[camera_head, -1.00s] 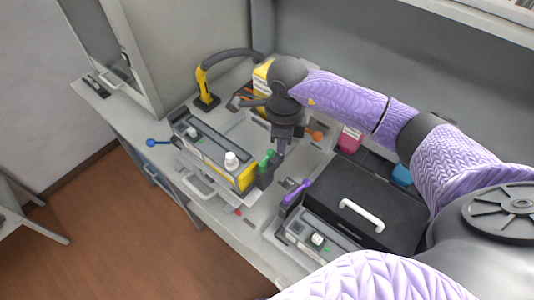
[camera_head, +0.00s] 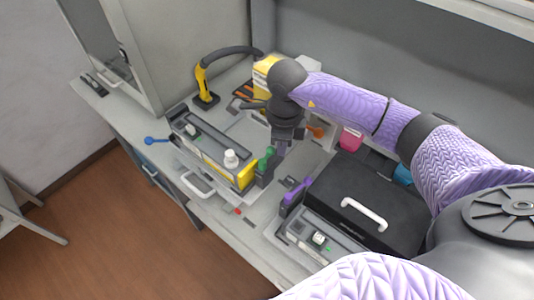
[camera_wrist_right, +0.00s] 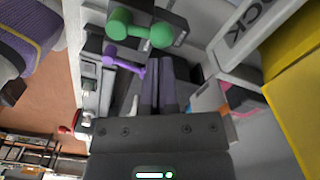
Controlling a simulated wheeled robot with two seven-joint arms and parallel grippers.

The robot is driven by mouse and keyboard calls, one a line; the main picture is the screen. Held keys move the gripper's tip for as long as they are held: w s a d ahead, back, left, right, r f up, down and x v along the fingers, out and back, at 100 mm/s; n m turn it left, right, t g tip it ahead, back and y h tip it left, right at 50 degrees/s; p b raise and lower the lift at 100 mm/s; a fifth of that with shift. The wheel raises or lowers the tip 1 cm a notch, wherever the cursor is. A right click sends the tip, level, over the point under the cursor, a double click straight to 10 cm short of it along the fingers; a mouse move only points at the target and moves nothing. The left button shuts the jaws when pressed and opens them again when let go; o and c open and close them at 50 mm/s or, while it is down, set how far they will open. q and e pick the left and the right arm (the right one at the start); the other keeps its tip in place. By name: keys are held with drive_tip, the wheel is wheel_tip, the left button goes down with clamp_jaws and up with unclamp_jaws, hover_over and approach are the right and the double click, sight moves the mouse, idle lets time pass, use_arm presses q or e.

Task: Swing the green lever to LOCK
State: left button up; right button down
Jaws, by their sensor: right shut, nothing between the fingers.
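The green lever (camera_head: 266,157) stands at the right end of a grey and yellow toner unit (camera_head: 215,150) in the head view. In the right wrist view the green lever (camera_wrist_right: 140,30) shows its two rounded ends near the top, beyond my fingers. My right gripper (camera_head: 280,150) is just right of the lever, pointing down; I cannot tell whether it touches. Its fingers (camera_wrist_right: 166,85) are together and empty in the wrist view. My left gripper is out of view.
A purple lever (camera_head: 297,189) and a black box with a white handle (camera_head: 362,213) stand to the right. A blue lever (camera_head: 155,141) is at the left and an orange knob (camera_head: 315,132) behind the gripper. A yellow and black hooked tool (camera_head: 203,85) stands at the back.

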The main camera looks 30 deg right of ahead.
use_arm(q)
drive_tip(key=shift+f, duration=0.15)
use_arm(e)
drive_tip(key=shift+w, duration=0.15)
drive_tip(key=shift+w, duration=0.15)
use_arm(q)
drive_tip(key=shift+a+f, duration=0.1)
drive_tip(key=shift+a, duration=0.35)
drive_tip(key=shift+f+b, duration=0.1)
drive_tip(key=shift+b, duration=0.2)
use_arm(e)
drive_tip(key=shift+w, duration=0.15)
drive_tip(key=shift+w+a, duration=0.1)
drive_tip(key=shift+w, duration=0.1)
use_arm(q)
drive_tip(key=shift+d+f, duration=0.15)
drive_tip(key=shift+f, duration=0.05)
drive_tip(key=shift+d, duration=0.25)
use_arm(e)
drive_tip(key=shift+w, duration=0.1)
